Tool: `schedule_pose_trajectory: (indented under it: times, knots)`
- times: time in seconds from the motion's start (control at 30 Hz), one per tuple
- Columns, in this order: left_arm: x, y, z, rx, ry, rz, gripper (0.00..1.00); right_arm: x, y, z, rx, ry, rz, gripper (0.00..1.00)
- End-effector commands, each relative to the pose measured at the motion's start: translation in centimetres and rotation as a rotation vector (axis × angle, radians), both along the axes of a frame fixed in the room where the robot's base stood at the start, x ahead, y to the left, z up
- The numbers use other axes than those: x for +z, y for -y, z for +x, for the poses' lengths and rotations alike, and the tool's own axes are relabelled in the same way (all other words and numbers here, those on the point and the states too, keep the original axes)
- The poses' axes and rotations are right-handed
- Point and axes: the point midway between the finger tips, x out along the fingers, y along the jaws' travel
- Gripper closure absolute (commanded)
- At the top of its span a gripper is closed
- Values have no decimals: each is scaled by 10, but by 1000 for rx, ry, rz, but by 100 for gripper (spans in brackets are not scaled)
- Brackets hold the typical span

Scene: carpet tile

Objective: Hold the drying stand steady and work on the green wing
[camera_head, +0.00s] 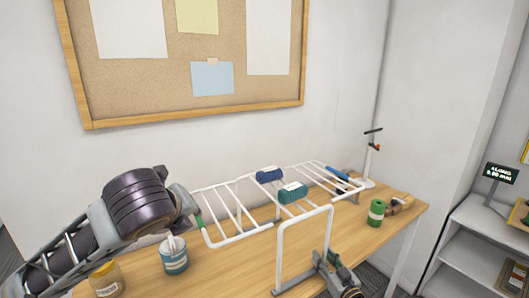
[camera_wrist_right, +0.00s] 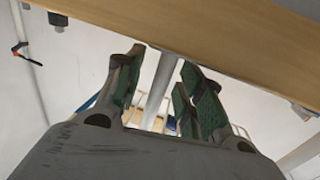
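The white drying stand (camera_head: 240,237) stands on the wooden table with its rungs spread out. A blue roll (camera_head: 269,175) and a teal-green roll (camera_head: 293,195) lie on its rungs. I cannot pick out a wing that is clearly green. My left gripper (camera_head: 196,220) is at the stand's left corner, a green pad showing beside the frame; its fingers are mostly hidden. My right gripper (camera_head: 326,264) is low at the front leg. In the right wrist view its green-padded fingers (camera_wrist_right: 160,75) are apart, with a pale post (camera_wrist_right: 157,92) between them; a gap shows.
A teal-banded tin (camera_head: 174,256) and a yellow-lidded jar (camera_head: 107,281) stand at the table's left. A green spool (camera_head: 376,212) and a clamp post (camera_head: 370,160) are at the right. Shelves (camera_head: 480,245) stand beyond. The wooden edge (camera_wrist_right: 220,35) is close to the right gripper.

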Motion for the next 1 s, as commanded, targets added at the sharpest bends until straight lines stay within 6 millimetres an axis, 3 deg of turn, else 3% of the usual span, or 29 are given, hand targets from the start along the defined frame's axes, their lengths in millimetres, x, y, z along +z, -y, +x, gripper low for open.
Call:
schedule_pose_trajectory:
  times: [0.27,1.0]
  knots:
    - [0,0,0,0,0,0,77,-1,4,-11,0,0,0,62]
    - [0,0,0,0,0,0,77,-1,23,-68,0,-2,-1,62]
